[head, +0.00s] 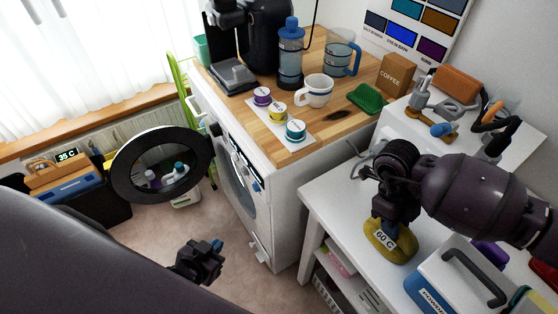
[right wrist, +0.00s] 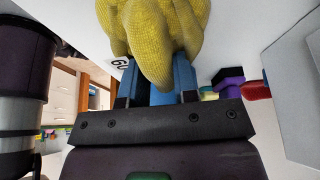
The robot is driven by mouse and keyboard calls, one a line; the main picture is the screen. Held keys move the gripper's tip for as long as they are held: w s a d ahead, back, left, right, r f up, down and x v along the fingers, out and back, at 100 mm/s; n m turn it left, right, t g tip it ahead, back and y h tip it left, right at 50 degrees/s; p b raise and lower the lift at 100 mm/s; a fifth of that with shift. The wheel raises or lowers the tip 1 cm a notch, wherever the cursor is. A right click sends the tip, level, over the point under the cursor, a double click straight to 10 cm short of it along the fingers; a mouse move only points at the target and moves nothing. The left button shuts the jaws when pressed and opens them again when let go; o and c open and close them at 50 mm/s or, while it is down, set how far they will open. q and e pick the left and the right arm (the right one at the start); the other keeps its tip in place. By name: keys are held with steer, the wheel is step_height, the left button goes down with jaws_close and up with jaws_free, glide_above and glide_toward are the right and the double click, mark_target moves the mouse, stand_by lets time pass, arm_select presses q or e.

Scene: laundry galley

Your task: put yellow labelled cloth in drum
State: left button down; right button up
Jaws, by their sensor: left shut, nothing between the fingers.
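The yellow cloth (head: 402,247) carries a white "60 C" label and shows in the head view at the white table, bunched up. I cannot tell whether it still touches the tabletop. My right gripper (head: 387,220) is above it, and in the right wrist view the cloth (right wrist: 150,40) is pinched between its blue fingers. The washing machine (head: 285,215) stands left of the table, its round black-rimmed door (head: 125,165) swung open to the left. The drum opening is seen side-on, its inside mostly hidden. My left gripper (head: 210,255) is shut and empty over the floor, in front of the washer.
The wooden counter (head: 335,125) above the washer holds a mug, coffee pods, a press and a jug. A white box with a dark handle (head: 465,280) stands beside the cloth. A dark bin (head: 90,205) sits at the left.

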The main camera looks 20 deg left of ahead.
jaws_close()
arm_select(q)
steer(key=shift+s, duration=0.15)
arm_select(e)
steer(key=shift+r, duration=0.15)
